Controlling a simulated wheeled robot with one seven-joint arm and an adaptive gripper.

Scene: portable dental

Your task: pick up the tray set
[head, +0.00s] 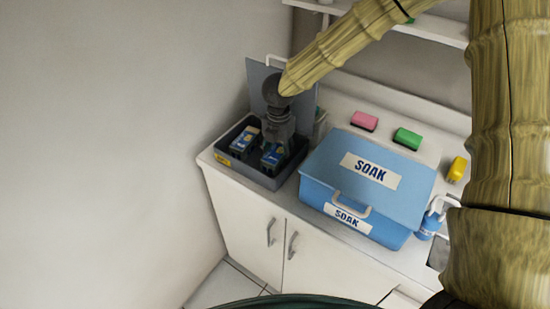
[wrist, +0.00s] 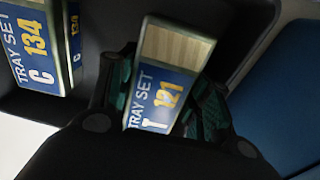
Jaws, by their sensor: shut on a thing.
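Two tray sets stand in a dark grey open bin (head: 262,180) at the left end of the counter. Tray set T 121 (wrist: 165,85) has a blue label and a pale ribbed top part. My gripper (wrist: 165,110) is shut on it, with a finger on either side; in the head view the gripper (head: 276,150) reaches down into the bin. Tray set C 134 (wrist: 42,50) is at the left in the wrist view, apart from my gripper; it also shows in the head view (head: 244,140). The lower part of T 121 is hidden by the gripper.
A blue SOAK box (head: 320,170) stands close to the bin's right side. Pink (head: 365,121), green (head: 407,138) and yellow (head: 457,169) items lie behind and right of it. A spray bottle (head: 431,220) stands at its right. A wall is at the left.

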